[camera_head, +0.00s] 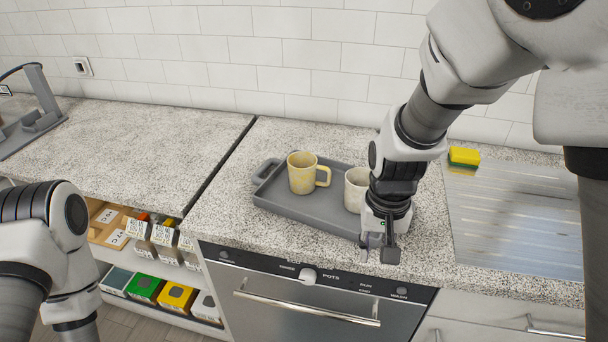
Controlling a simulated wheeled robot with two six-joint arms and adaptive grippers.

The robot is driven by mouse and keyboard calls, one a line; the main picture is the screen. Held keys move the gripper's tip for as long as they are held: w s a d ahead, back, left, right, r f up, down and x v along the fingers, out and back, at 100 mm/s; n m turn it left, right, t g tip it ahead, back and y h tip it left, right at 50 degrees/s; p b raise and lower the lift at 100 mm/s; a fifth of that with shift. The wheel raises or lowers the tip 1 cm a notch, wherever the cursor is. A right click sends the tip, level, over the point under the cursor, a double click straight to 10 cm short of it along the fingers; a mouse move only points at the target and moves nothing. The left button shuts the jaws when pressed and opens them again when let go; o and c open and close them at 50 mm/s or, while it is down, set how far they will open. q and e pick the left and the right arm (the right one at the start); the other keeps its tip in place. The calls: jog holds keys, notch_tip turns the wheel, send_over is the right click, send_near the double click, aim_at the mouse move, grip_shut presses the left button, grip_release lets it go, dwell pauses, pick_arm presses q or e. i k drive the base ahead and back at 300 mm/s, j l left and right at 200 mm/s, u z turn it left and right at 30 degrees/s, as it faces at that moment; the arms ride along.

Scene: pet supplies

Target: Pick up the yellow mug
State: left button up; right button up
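The yellow mug (301,174) stands upright on the left part of a grey tray (283,207), its handle pointing right. My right gripper (379,252) points down at the tray's front right edge, to the right of the yellow mug and apart from it. Its fingers are small and partly hidden by the wrist, so I cannot tell whether they are open or shut. My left arm shows at the lower left, and its gripper is out of the picture.
A white mug (355,190) stands on the tray beside my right wrist, partly covered by it. A yellow sponge (463,156) lies by the metal drainboard (515,215) at right. A dishwasher (310,300) is below the counter. The left counter (120,150) is mostly clear.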

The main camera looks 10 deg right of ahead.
aim_at(303, 166)
jog(key=i, duration=0.9)
